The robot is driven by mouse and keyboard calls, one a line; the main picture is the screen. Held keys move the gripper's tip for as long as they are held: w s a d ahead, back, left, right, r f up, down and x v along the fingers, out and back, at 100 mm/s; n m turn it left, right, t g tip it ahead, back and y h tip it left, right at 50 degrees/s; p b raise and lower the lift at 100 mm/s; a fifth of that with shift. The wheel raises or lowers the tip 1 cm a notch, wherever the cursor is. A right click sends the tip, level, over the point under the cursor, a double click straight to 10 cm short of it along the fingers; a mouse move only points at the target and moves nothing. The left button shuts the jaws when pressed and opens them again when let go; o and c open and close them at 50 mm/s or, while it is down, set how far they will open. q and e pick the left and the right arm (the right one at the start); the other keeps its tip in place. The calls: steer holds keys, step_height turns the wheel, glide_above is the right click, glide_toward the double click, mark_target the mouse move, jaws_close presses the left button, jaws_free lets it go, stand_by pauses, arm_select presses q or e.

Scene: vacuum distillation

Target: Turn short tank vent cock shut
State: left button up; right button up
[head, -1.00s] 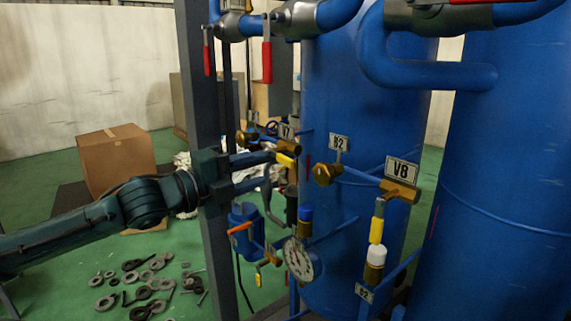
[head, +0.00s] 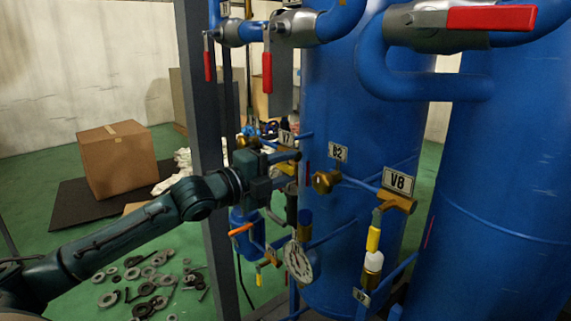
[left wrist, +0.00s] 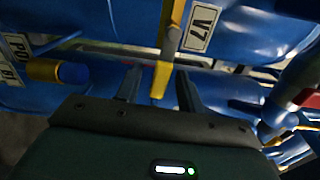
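The V7 tag (head: 286,138) hangs by a small cock on the blue pipework; it also shows in the left wrist view (left wrist: 202,27). The cock's yellow lever (left wrist: 161,80) points down between my left gripper's fingers (left wrist: 159,90). A gap shows on each side of the lever, so the fingers are open around it. In the head view my left gripper (head: 289,168) covers most of this cock. Another cock, tagged V8 (head: 398,180), has a yellow lever (head: 374,238) pointing down. My right gripper is not in view.
A grey upright post (head: 203,120) stands close beside my left arm. A pressure gauge (head: 299,261) and an orange-handled valve (head: 241,229) sit below the gripper. Blue tanks (head: 480,200) fill the right. A cardboard box (head: 117,160) and loose metal parts lie on the floor.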

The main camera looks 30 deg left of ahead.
arm_select(q)
steer(key=shift+w+d, duration=0.15)
steer(key=shift+w, duration=0.1)
steer(key=shift+c, duration=0.2)
jaws_close()
stand_by(0.3)
